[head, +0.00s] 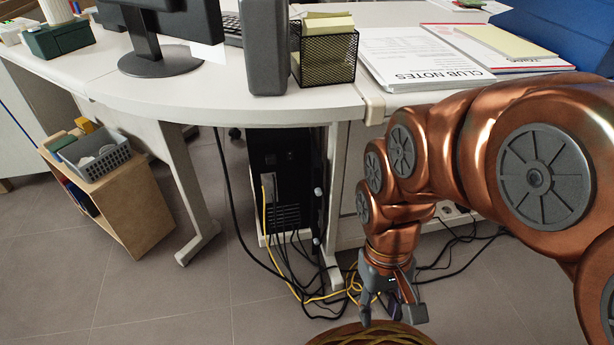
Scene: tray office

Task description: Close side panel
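A black computer tower (279,170) stands under the white desk, its back with ports and plugged-in cables facing me. A thin dark side panel (319,212) shows nearly edge-on at the tower's right side, with small pale knobs on its edge. I cannot tell how wide a gap lies between panel and tower. My gripper (389,314) hangs low to the right of the panel, near the floor, fingers apart and pointing down. It looks empty and apart from the panel. My arm hides part of the area behind it.
Yellow and black cables (335,290) tangle on the floor between tower and gripper. A desk leg (334,170) stands right by the panel. A wooden shelf box (125,205) with a grey basket (98,160) is at left. The floor (170,290) at front left is clear.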

